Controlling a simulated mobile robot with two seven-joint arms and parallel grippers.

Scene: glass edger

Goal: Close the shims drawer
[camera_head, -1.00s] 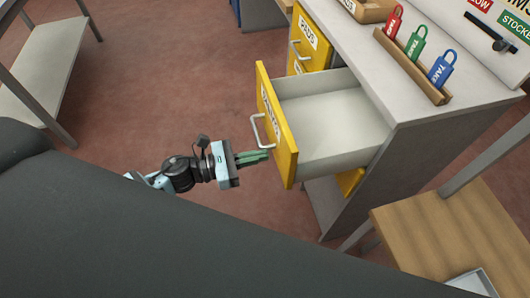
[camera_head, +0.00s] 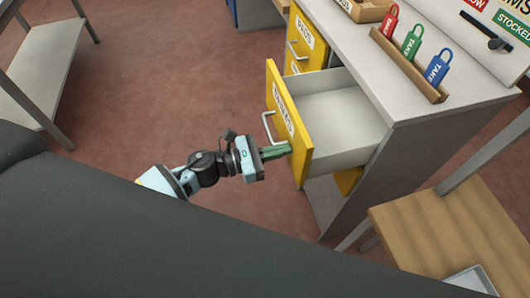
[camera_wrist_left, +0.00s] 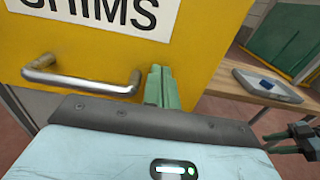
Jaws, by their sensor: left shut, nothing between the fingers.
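The shims drawer (camera_head: 330,112) stands open and looks empty, with a yellow front (camera_head: 288,125) and a metal handle (camera_head: 267,127). In the left wrist view the yellow front (camera_wrist_left: 200,45) carries a SHIMS label (camera_wrist_left: 100,12), with the handle (camera_wrist_left: 80,80) at left. My left gripper (camera_head: 287,150) is shut and empty. Its green fingertips (camera_wrist_left: 160,88) are at the drawer front, to the right of the handle in the wrist view, and appear to touch it.
The cabinet (camera_head: 400,165) has other yellow drawers (camera_head: 306,38) behind. A rack (camera_head: 410,65) with red, green and blue tags sits on top. A wooden table (camera_head: 450,235) stands at right, and a shelf (camera_head: 40,75) at left. The floor between is clear.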

